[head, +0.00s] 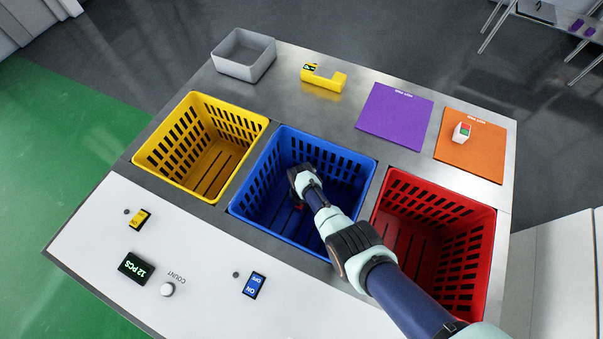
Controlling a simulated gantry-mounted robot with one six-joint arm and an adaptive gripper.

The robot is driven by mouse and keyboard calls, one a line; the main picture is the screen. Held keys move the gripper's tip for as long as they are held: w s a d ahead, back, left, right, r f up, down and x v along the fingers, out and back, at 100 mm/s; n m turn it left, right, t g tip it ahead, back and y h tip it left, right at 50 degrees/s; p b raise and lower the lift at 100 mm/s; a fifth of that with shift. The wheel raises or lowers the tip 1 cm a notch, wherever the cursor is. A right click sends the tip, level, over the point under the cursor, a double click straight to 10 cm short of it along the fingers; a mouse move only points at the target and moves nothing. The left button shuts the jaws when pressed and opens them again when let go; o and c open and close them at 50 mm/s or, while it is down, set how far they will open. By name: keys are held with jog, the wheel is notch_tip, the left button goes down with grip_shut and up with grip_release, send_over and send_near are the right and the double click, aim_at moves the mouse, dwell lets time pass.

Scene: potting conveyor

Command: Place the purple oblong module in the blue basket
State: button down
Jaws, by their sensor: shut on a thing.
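The blue basket (258,210) stands in the middle of the row of three, with slotted walls and floor. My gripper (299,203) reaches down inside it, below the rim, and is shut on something. My wrist and arm hide most of what it holds; only a small reddish and dark patch shows by the fingertips. I cannot make out a purple oblong module at the gripper. Two small purple pieces (583,28) lie on a grey side table at the far upper right, too small to tell their shape.
A yellow basket (178,124) stands left and a red basket (462,207) right of the blue one. Behind are a grey bin (244,72), a yellow bracket-like part (323,80), a purple mat (394,117) and an orange mat (485,160) bearing a small white device (462,131).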

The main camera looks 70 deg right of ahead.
jog(key=shift+f, duration=0.1)
jog(key=shift+f, duration=0.2)
jog(key=c, duration=0.8)
grip_release()
jog(key=shift+o, duration=0.2)
jog(key=shift+r, duration=0.1)
notch_tip(320, 180, up, 12)
jog(key=p, duration=0.8)
jog(key=shift+r, duration=0.1)
